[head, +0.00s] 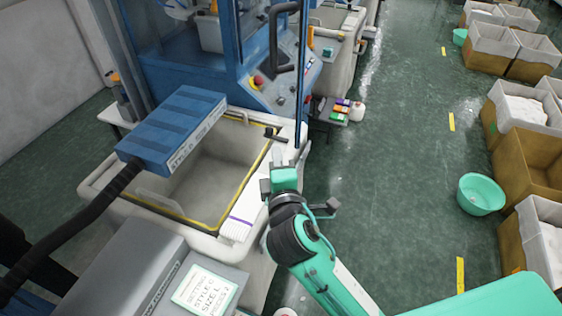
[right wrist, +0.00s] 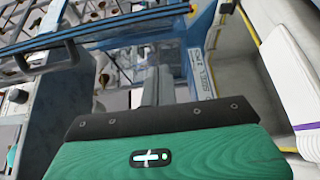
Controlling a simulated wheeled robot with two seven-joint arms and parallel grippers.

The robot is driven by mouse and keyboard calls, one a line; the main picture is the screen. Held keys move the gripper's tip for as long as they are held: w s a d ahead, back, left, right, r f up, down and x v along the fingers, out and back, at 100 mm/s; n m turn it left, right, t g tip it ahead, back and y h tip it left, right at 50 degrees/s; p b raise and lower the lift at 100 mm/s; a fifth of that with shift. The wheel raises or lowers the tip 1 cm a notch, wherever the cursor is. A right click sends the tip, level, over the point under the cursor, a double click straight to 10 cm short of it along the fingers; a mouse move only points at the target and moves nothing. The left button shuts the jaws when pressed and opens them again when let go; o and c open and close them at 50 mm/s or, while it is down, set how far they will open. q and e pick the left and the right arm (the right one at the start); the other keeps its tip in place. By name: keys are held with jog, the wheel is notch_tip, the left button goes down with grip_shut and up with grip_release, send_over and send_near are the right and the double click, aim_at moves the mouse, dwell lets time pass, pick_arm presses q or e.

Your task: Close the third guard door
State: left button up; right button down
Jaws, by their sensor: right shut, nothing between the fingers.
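A guard door with a blue upright edge (head: 302,85), a clear pane and a dark bar handle (head: 283,38) stands at the top middle of the head view. It seems swung out from the blue knitting machine (head: 190,65), but I cannot tell its exact angle or whether it is the third. My right gripper (head: 287,152) is below the door, over the right rim of the open grey bin, apart from the handle. Its fingers are shut and empty, and they also show in the right wrist view (right wrist: 158,88). My left gripper is not in view.
A grey bin with a yellow rim (head: 190,220) stands in front of the machine, under a blue suction box (head: 172,130). A control panel with a red button (head: 258,82) is behind. Cartons and a mint basin (head: 481,194) line the right; the green floor (head: 400,140) between is clear.

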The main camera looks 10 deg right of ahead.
aim_at(292, 139)
jog(key=w+d+p, duration=0.3)
jog(key=w+d, duration=0.1)
jog(key=w, duration=0.1)
jog(key=shift+w+d, duration=0.2)
jog(key=shift+w, duration=0.1)
jog(key=shift+d, duration=0.1)
